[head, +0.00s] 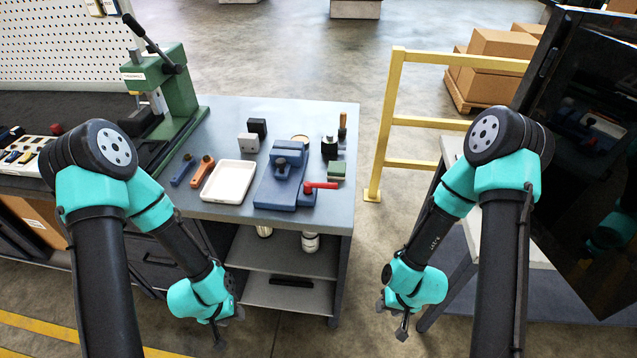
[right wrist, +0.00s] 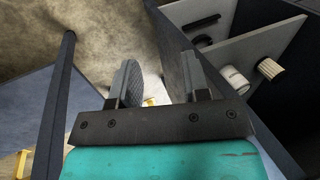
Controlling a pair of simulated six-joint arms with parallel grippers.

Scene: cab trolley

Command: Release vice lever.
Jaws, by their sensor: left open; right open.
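A blue vice (head: 279,181) stands on the grey bench top in the head view. Its red lever (head: 320,186) sticks out to the right from the vice's right side. My left gripper (head: 217,338) hangs low in front of the bench, well apart from the vice. My right gripper (head: 402,326) hangs low to the right of the bench, also apart from the vice. Both grippers are open and empty. The right wrist view shows the right gripper's two fingers (right wrist: 160,88) spread with nothing between them; the vice is not in that view.
A green press (head: 178,88) stands at the back left. A yellow rail (head: 385,110) and a dark cabinet (head: 585,130) are on the right.

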